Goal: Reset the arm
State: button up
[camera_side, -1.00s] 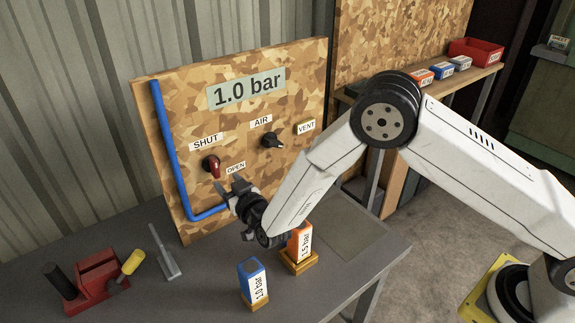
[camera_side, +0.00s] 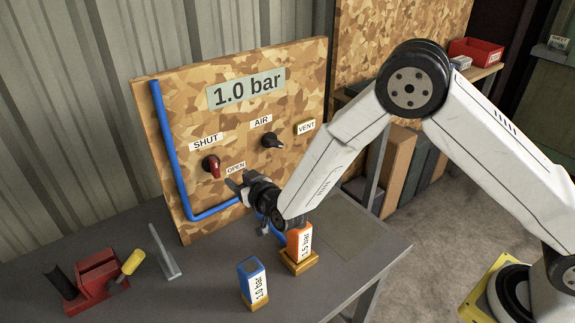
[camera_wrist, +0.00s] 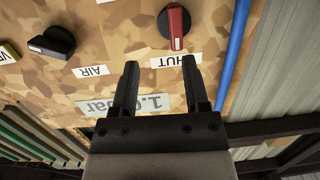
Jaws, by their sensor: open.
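My gripper (camera_side: 238,184) is open and empty in front of the wooden panel (camera_side: 295,75), below and right of the red knob. It also shows in the wrist view (camera_wrist: 165,85), its two dark fingers apart with nothing between them. The display (camera_side: 246,89) reads 1.0 bar.
A blue 1.0 bar block (camera_side: 252,279) and an orange 1.5 bar block (camera_side: 299,242) stand on the grey bench (camera_side: 205,285) below my gripper. A red tool (camera_side: 98,275) with a yellow handle and a grey metal bracket (camera_side: 166,254) are at left. A blue pipe (camera_side: 170,150) runs down the panel.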

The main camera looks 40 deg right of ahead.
jog(key=s+d+r+g, duration=0.1)
jog(key=s+d+g, duration=0.5)
jog(key=s, duration=0.8)
jog(key=s+d+r+g, duration=0.2)
jog(key=s+d+g, duration=0.5)
jog(key=s+d, duration=0.5)
jog(key=shift+s+d+g+h, duration=0.3)
jog(key=shift+s+d, duration=0.05)
jog(key=shift+s, duration=0.75)
